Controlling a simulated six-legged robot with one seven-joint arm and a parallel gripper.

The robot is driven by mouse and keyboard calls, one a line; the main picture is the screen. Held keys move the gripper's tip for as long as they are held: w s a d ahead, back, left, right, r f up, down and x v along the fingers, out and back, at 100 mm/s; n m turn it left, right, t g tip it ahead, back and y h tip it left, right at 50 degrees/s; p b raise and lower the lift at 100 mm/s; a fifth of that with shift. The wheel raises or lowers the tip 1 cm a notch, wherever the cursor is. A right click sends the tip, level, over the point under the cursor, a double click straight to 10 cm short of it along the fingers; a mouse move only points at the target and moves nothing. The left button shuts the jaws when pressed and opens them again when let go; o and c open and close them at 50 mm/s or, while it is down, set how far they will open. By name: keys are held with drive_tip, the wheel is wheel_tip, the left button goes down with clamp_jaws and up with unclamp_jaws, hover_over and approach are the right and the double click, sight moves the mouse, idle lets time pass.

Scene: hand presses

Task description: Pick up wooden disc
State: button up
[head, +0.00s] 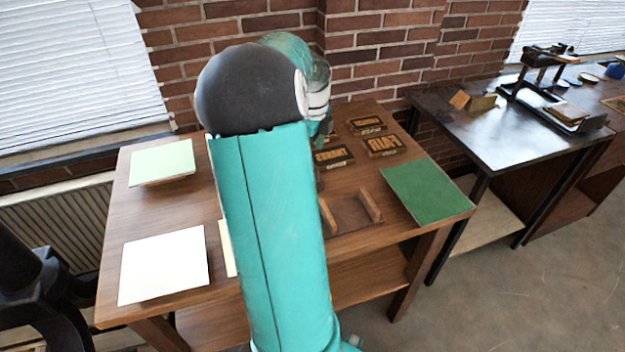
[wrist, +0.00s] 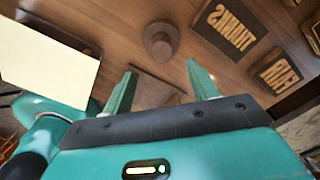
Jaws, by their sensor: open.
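A round brown wooden piece (wrist: 160,40), which looks like the wooden disc, sits on the wooden table (wrist: 115,35) in the wrist view. It has a raised round part on top. My gripper (wrist: 163,78) is open and empty, its two green fingers spread apart below the disc in the picture. The disc is apart from the fingers. In the head view my arm hides the disc, and I cannot make out the fingertips there.
Lettered printing blocks (head: 383,145) lie at the back right of the table (head: 135,225). A wooden holder with upright sides (head: 352,218) and a green sheet (head: 428,192) lie nearer. White (head: 163,266) and pale green (head: 162,162) sheets lie left. A dark table with a press (head: 550,100) stands right.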

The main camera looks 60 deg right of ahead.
sight(320, 182)
drive_tip(key=f, duration=0.8)
drive_tip(key=shift+w+d+f, duration=0.15)
drive_tip(key=shift+w+f, duration=0.1)
drive_tip(key=shift+f, duration=0.15)
drive_tip(key=c, duration=1)
